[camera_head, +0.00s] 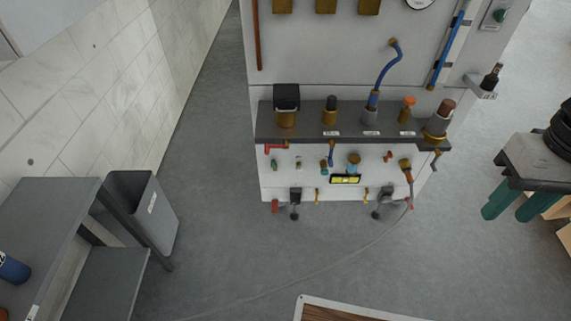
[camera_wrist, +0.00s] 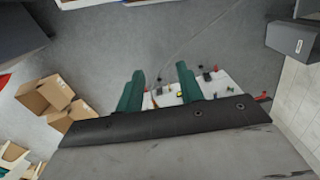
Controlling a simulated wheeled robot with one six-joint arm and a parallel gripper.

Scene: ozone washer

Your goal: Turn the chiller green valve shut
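The white washer machine (camera_head: 330,180) stands in the middle of the head view, with several small valves on its lower front panel. A small green valve handle (camera_head: 274,163) is at the left of that panel, and a teal-and-brass fitting (camera_head: 354,164) is right of centre. A green knob (camera_head: 500,15) is at the upper right. I cannot tell which one is the chiller valve. My gripper (camera_head: 512,208) is right of the machine, apart from it. Its teal fingers are spread with nothing between them, and they also show in the wrist view (camera_wrist: 159,88), with the machine's panel (camera_wrist: 213,84) beyond.
A dark shelf (camera_head: 270,120) with bottles and fittings juts above the panel. A hose (camera_head: 320,264) runs across the floor. A grey bin (camera_head: 150,215) and table (camera_head: 40,215) stand left. Cardboard boxes (camera_wrist: 48,95) lie left in the wrist view. Floor before the machine is mostly clear.

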